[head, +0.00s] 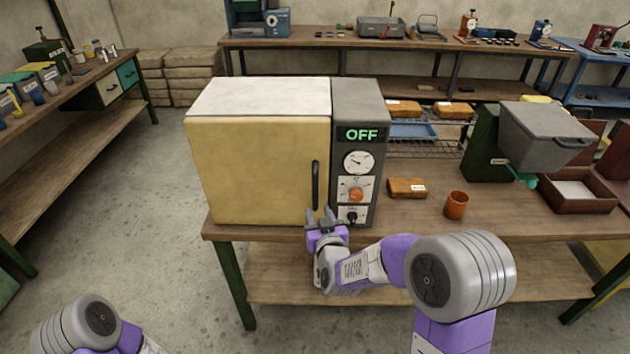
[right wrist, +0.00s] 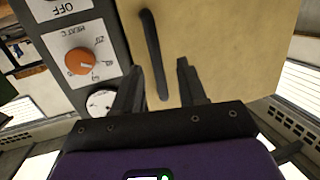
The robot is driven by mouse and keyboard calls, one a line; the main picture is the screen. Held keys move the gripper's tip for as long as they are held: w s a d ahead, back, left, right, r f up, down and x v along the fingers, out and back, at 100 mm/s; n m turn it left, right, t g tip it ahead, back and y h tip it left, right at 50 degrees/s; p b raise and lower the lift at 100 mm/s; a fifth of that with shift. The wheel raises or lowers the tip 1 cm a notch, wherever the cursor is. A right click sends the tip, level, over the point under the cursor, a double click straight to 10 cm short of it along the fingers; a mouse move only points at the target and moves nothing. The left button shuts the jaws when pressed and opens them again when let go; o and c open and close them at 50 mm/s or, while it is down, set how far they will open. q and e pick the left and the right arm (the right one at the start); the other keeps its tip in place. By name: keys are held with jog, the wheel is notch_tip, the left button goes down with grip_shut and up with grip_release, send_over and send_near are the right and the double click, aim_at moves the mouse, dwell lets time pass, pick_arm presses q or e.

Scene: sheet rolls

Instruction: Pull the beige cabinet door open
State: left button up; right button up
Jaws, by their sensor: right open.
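The beige cabinet door (head: 260,170) is the front of a box-shaped cabinet on the workbench, and it looks shut. Its dark upright bar handle (head: 316,185) is near the door's right edge. The door (right wrist: 225,45) and handle (right wrist: 152,50) also show in the right wrist view. My right gripper (head: 320,213) is open near the handle's lower end. In the right wrist view, one end of the handle appears between the two fingers of my right gripper (right wrist: 159,72); I cannot tell whether they touch it. My left gripper is out of view.
A grey control panel (head: 357,150) with an OFF display, gauge and orange knob is right of the door. An orange cup (head: 456,205) and a small brown box (head: 407,188) stand farther right on the bench (head: 420,215). Open floor (head: 150,210) lies to the left.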

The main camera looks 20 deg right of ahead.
aim_at(316, 183)
jog(key=shift+t+h, duration=0.4)
jog(key=shift+t, duration=0.4)
jog(key=w+r, duration=0.1)
jog(key=w, duration=0.1)
jog(key=w+r, duration=0.2)
jog(key=w+d+r, duration=0.1)
jog(key=w+r, duration=0.1)
jog(key=shift+w+r, duration=0.1)
jog(key=shift+w, duration=0.1)
jog(key=shift+w+d, duration=0.1)
jog(key=shift+w, duration=0.75)
grip_shut()
